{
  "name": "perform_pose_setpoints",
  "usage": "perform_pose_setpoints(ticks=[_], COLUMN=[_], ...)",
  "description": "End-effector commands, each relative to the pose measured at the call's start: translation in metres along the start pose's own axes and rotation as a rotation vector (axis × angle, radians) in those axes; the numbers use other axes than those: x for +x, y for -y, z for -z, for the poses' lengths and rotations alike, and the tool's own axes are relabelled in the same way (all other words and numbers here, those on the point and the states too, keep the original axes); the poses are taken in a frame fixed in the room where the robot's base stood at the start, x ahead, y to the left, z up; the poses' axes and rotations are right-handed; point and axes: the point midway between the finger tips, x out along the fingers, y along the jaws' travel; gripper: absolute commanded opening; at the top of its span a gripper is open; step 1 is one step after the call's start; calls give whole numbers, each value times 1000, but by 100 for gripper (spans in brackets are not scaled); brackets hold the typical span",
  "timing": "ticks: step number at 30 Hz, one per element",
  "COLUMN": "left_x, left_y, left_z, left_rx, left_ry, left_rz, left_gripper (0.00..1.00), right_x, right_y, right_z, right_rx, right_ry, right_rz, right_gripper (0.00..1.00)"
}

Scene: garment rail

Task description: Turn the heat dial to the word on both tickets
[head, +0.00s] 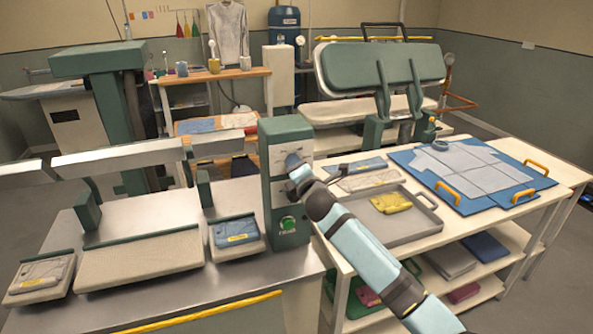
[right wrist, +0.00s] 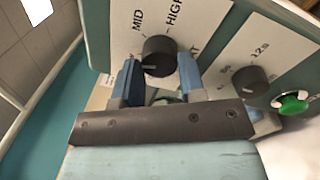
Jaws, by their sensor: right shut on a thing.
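The heat dial (right wrist: 158,57) is a black knob on a pale plate on the green control box (head: 286,135). MID shows at its upper left and HIGH at its upper right in the right wrist view; other lettering is partly hidden. A light mark on the knob lies toward its lower left. My right gripper (right wrist: 156,76) is shut on the dial, one blue finger at each side. In the head view my right gripper (head: 295,168) is at the box's front. Yellow tickets lie on a blue garment (head: 235,229) and a grey garment (head: 42,272); their words are too small to read. My left gripper is not in view.
A second knob (right wrist: 250,80), marked 12s, and a green button (right wrist: 291,104) sit beside the dial. A grey tray (head: 420,230) with a yellow folded item (head: 390,202) and a blue board (head: 450,190) are on the right table. Padded press beds stand left of the box.

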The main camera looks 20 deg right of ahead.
Motion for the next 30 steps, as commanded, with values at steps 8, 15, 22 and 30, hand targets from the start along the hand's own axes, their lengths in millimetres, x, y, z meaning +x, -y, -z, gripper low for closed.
perform_pose_setpoints(ticks=[8,15,22,30], left_x=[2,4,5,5], left_y=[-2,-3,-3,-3], left_z=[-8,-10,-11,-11], left_rx=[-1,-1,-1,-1], left_ry=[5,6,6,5], left_rz=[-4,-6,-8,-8], left_gripper=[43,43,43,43], right_x=[0,0,0,0], right_y=[-1,-2,-2,-4], right_z=[0,0,0,0], right_rx=[263,491,710,965], right_ry=[17,30,44,59], right_rz=[1,4,7,10], right_gripper=[14,14,14,14])
